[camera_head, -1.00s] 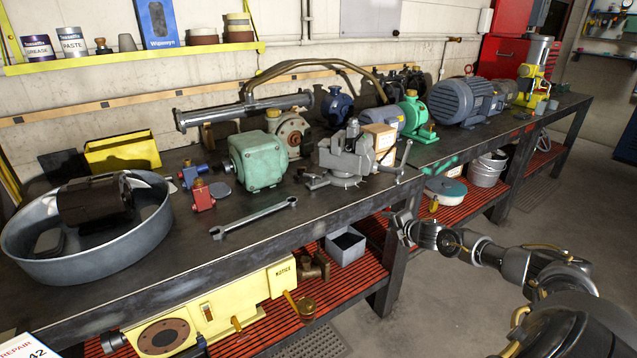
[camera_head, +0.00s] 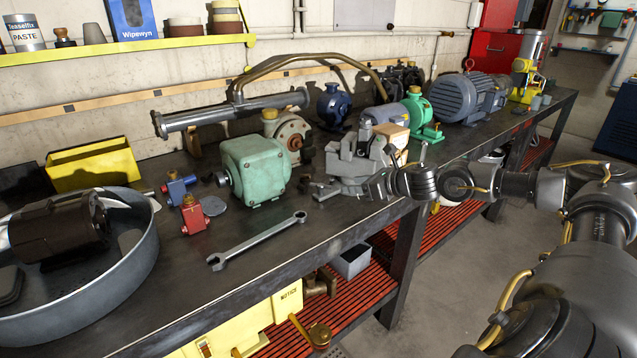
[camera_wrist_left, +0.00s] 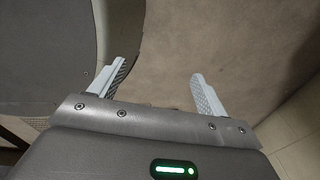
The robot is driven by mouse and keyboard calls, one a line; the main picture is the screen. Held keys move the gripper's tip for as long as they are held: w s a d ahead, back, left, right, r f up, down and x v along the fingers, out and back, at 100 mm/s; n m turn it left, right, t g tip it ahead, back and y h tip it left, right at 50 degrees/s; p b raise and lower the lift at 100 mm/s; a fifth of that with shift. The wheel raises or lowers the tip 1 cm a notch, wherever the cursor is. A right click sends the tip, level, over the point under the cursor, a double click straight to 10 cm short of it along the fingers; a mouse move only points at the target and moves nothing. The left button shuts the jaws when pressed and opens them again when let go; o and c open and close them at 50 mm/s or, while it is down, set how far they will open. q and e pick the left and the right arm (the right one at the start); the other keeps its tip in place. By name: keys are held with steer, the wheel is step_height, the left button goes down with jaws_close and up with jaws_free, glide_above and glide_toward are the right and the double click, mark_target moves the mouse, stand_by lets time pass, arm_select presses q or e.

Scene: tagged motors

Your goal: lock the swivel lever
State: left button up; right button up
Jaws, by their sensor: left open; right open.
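The grey bench vise (camera_head: 347,163) stands near the front edge of the workbench, to the right of the green gearbox. A small lever-like part shows low at the left of its base, but I cannot tell whether it is the swivel lever or how it is set. My right gripper (camera_head: 378,186) is at the right front of the vise base, close to it and partly covering it. I cannot tell whether it touches. It is open. My left gripper (camera_wrist_left: 162,75) shows only in the left wrist view, open and empty above bare floor.
The workbench holds a green gearbox (camera_head: 254,168), a wrench (camera_head: 256,241), a red block (camera_head: 194,215) and a round tub (camera_head: 150,245) at left. A cardboard box (camera_head: 393,136) and a green pump (camera_head: 418,112) stand behind the vise. Bare bench top lies around the wrench.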

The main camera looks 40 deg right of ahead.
mark_target(324, 185)
steer(key=shift+s+r, duration=0.1)
steer(key=shift+s, duration=0.05)
steer(key=shift+w+a+p, duration=0.4)
steer(key=shift+w+p, duration=0.1)
steer(key=shift+w, duration=0.35)
steer(key=p+x, duration=0.2)
steer(key=x, duration=0.6)
steer(key=shift+d+f, duration=0.1)
steer(key=shift+f, duration=0.1)
steer(key=shift+w+f, duration=0.15)
steer(key=shift+w, duration=0.1)
steer(key=shift+w+f, duration=0.1)
arm_select(q)
steer(key=s+d+r, duration=0.2)
steer(key=r, duration=0.1)
steer(key=shift+s, duration=0.25)
arm_select(e)
jaws_close()
